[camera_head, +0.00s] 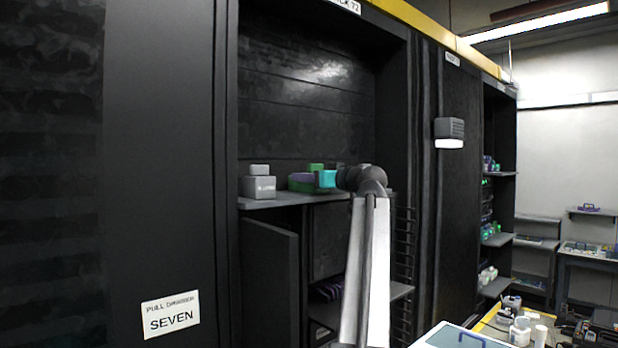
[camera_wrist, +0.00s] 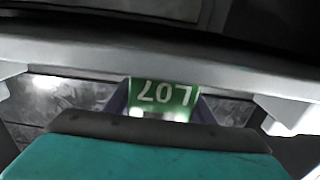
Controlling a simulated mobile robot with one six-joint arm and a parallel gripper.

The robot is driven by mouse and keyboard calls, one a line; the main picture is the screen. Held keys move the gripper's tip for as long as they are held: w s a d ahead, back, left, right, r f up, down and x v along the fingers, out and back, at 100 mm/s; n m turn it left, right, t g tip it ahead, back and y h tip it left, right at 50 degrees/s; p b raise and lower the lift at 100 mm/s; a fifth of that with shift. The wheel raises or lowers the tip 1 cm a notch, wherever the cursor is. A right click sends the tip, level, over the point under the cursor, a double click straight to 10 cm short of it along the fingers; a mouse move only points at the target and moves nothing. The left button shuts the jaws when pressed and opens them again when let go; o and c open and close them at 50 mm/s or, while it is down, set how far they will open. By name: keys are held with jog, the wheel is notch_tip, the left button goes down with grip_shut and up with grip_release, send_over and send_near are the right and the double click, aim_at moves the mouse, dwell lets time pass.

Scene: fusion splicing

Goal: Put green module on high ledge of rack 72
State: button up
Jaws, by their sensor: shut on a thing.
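The green module (camera_head: 303,187) is held at the high ledge (camera_head: 275,202) of the rack labelled 72 (camera_head: 346,5), right of a grey box. My gripper (camera_head: 304,179), with purple fingers and a teal body, reaches in from the right and is shut on the module. In the wrist view my gripper (camera_wrist: 163,104) has a finger on each side of the module's green face (camera_wrist: 160,92), with upside-down lettering. Whether the module's underside touches the ledge cannot be told.
A grey box (camera_head: 259,187) with a smaller block on top stands on the ledge's left part. Grey pieces show behind my wrist. Below, a dark panel (camera_head: 270,270) stands out at the left, and a lower shelf (camera_head: 400,291) holds purple items. A lamp (camera_head: 449,130) is mounted at right.

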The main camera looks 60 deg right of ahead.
jog(key=shift+f, duration=0.1)
jog(key=o, duration=1.2)
jog(key=shift+r, duration=0.2)
jog(key=shift+s+f, duration=0.15)
jog(key=shift+s, duration=0.05)
jog(key=b+v, duration=0.4)
jog(key=v, duration=0.7)
jog(key=shift+s+b, duration=0.3)
jog(key=shift+w+a, duration=0.1)
